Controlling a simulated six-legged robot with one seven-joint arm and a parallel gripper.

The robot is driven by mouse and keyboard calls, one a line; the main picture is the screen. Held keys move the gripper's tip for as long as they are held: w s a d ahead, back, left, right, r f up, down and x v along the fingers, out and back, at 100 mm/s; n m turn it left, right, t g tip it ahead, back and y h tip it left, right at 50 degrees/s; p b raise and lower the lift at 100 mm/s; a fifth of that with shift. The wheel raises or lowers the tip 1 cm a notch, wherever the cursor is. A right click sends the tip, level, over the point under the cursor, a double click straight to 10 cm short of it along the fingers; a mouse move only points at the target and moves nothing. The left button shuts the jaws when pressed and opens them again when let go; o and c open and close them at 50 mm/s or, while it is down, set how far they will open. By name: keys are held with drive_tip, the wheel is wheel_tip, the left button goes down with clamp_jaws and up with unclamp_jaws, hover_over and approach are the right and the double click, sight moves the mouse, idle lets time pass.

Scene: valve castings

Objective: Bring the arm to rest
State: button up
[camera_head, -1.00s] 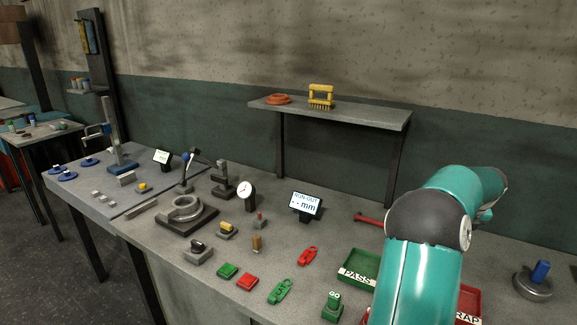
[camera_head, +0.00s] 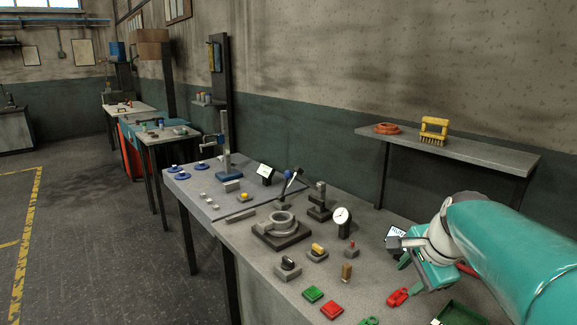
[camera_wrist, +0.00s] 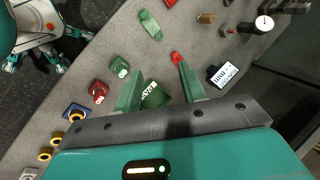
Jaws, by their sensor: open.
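My gripper (camera_wrist: 161,85) is open in the wrist view, its two green fingers apart with nothing gripped between them. Below it lies the bench top with a green tray (camera_wrist: 155,96), partly hidden by the gripper. In the head view my teal arm reaches in from the right edge, and my gripper (camera_head: 408,262) hangs above the bench's right part. The gripper hides part of the run-out display (camera_head: 394,237), which shows whole in the wrist view (camera_wrist: 222,74). The fingertips are small and partly hidden in the head view.
A red clip (camera_head: 397,297) lies near the gripper. A wall shelf (camera_head: 460,149) holds a yellow brush (camera_head: 434,129).

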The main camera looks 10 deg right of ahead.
drive_tip(key=s+a+f+n, duration=0.1)
drive_tip(key=s+a+n, duration=0.5)
drive_tip(key=a+n, duration=0.3)
drive_tip(key=s+a+f+n, duration=0.2)
drive_tip(key=s+a+n, duration=0.3)
drive_tip(key=a+n, duration=0.3)
drive_tip(key=shift+s+a+f+n, duration=0.3)
drive_tip(key=shift+s+a+n, duration=0.1)
drive_tip(key=shift+a, duration=0.7)
drive_tip(key=shift+s, duration=0.1)
drive_tip(key=shift+c, duration=0.5)
